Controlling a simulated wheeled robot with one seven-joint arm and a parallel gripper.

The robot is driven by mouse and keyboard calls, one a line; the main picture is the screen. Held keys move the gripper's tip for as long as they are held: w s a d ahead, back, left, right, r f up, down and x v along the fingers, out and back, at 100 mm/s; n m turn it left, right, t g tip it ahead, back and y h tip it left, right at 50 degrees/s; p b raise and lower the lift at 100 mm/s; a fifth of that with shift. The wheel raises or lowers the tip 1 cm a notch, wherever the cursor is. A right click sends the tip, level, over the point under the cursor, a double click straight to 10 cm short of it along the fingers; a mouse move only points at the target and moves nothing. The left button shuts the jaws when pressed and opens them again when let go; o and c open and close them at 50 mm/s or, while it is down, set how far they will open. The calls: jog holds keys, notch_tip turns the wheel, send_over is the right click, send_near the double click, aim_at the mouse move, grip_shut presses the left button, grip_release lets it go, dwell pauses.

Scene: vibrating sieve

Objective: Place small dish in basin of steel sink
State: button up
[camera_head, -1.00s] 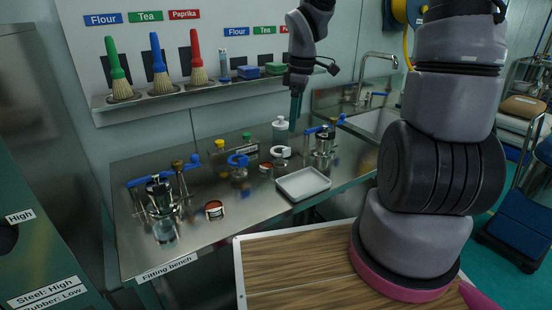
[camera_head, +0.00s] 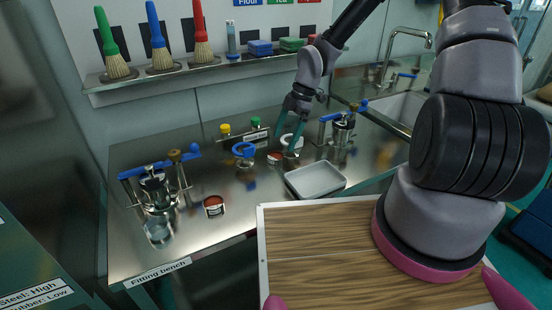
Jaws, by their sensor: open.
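A shallow pale rectangular dish (camera_head: 316,180) lies on the steel fitting bench (camera_head: 240,215), near its front edge and right of centre. It is the clearest dish-like thing in view. My gripper (camera_head: 285,144) is above the bench, behind and left of this dish, with its teal fingers pointing down and apart. The fingers overlap a white ring-shaped item (camera_head: 293,141) in the picture; I cannot tell whether they touch it. No object is seen held. The steel sink (camera_head: 398,109) is at the right beyond the bench, its basin partly hidden by my arm.
Blue-handled metal clamps (camera_head: 157,190) and (camera_head: 343,130) stand left and right on the bench. A red-topped tin (camera_head: 214,206) and a blue ring-shaped item (camera_head: 243,150) stand between. A shelf (camera_head: 190,72) with brushes is behind. A tall faucet (camera_head: 402,38) rises over the sink.

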aim_at(277, 159)
jog(key=x, duration=0.6)
jog(key=shift+a+r, duration=0.15)
jog(key=shift+a, duration=0.15)
jog(key=c, duration=1.5)
jog(key=shift+r, duration=0.1)
